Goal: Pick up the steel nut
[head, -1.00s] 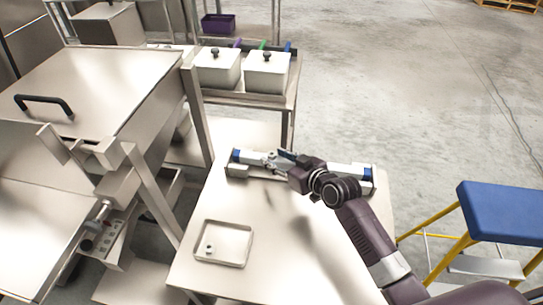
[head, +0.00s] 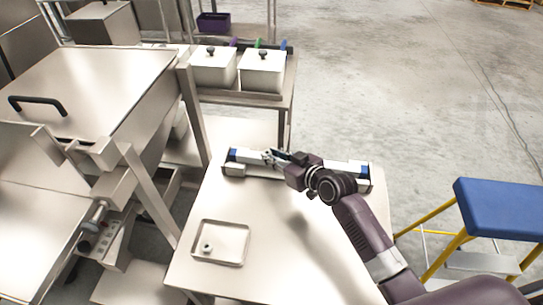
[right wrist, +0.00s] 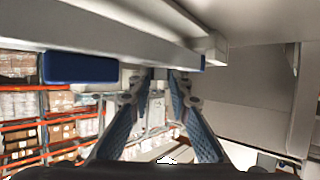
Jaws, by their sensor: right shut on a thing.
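My right gripper (head: 276,157) reaches in from the right over the back of the steel table, by a long pale bar with blue ends (head: 350,174). In the right wrist view its fingertips (right wrist: 160,77) are close together around a small light grey thing, too small to identify. The bar also shows in that view as a pale beam (right wrist: 125,45). A small grey ring-like piece, which looks like a steel nut (head: 207,247), lies in the shallow tray (head: 246,246) on the table's front left, well apart from my right gripper. My left gripper is not in view.
A blue-topped yellow step (head: 505,205) stands at the right. White lidded boxes (head: 262,72) sit on a rack behind. A large steel machine (head: 95,75) fills the left.

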